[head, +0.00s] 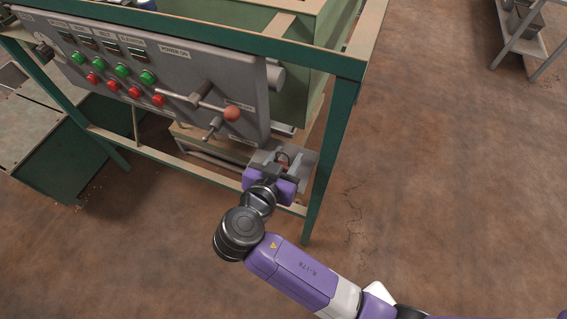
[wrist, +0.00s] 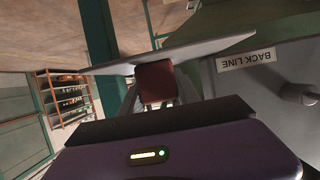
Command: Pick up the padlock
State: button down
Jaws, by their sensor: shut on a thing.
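The padlock (wrist: 157,83) shows in the wrist view as a small reddish-brown body between the two dark fingers of my gripper (wrist: 158,98). The fingers are shut on it. In the head view my gripper (head: 278,166) is at the small grey metal shelf (head: 301,164) below the right end of the control panel. There the padlock is small and mostly hidden by the gripper. The shelf also shows in the wrist view (wrist: 205,47) as a pale plate just beyond the padlock; I cannot tell whether they touch.
The grey control panel (head: 165,75) with green and red buttons stands above left of my gripper. A lever with an orange-red knob (head: 232,113) juts out near it. A green frame leg (head: 330,150) stands close on the right. Open brown floor (head: 450,190) lies beyond.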

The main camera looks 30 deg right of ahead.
jog(key=shift+r, duration=0.15)
notch_tip(320, 180, up, 20)
dwell(0.4)
dwell(0.7)
